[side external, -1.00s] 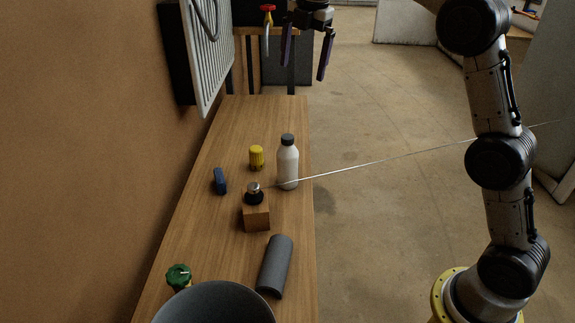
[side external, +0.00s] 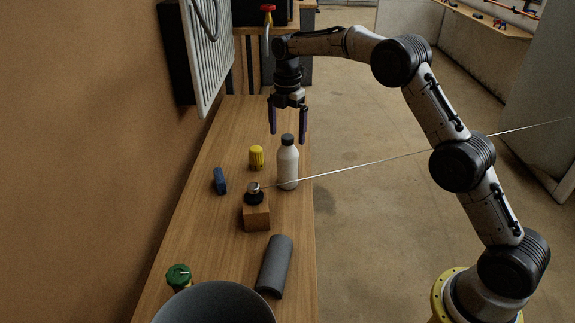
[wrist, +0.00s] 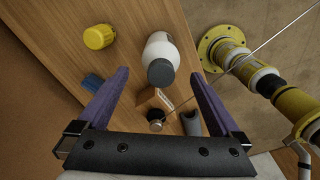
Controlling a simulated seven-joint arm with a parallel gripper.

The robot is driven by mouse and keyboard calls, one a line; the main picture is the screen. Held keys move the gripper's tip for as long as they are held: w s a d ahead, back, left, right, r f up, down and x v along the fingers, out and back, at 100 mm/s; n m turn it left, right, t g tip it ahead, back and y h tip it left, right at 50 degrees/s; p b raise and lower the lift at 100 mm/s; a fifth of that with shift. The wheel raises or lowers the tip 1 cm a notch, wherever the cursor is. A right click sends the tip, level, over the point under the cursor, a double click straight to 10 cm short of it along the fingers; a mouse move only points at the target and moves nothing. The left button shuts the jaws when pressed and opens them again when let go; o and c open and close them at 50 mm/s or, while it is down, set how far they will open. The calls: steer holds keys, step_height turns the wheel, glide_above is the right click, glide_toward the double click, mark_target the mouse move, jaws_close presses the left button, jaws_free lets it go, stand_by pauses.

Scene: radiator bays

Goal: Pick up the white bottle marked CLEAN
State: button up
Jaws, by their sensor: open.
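The white bottle (side external: 288,165) with a dark cap stands upright near the right edge of the wooden bench. No marking on it can be read. It also shows in the wrist view (wrist: 161,52), seen from above with its dark cap towards the camera, beyond and between my fingers. My gripper (side external: 288,140) points down with its fingers apart, above and apparently just behind the bottle in the side view. In the wrist view my gripper (wrist: 165,95) is open, with nothing between its purple fingers. I cannot tell the exact gap to the bottle.
A yellow cap-like piece (side external: 256,157), a blue piece (side external: 220,181) and a wooden block with a dark, metal-topped knob (side external: 256,215) stand near the bottle. A thin pale line (side external: 380,160) crosses close by it. A grey cylinder (side external: 275,266), green knob (side external: 179,275) and bucket (side external: 214,303) are nearer.

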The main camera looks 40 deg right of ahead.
mark_target(288, 147)
steer(key=shift+s+f, duration=0.1)
steer(key=shift+f, duration=2.75)
jaws_close()
steer(key=shift+r, duration=0.15)
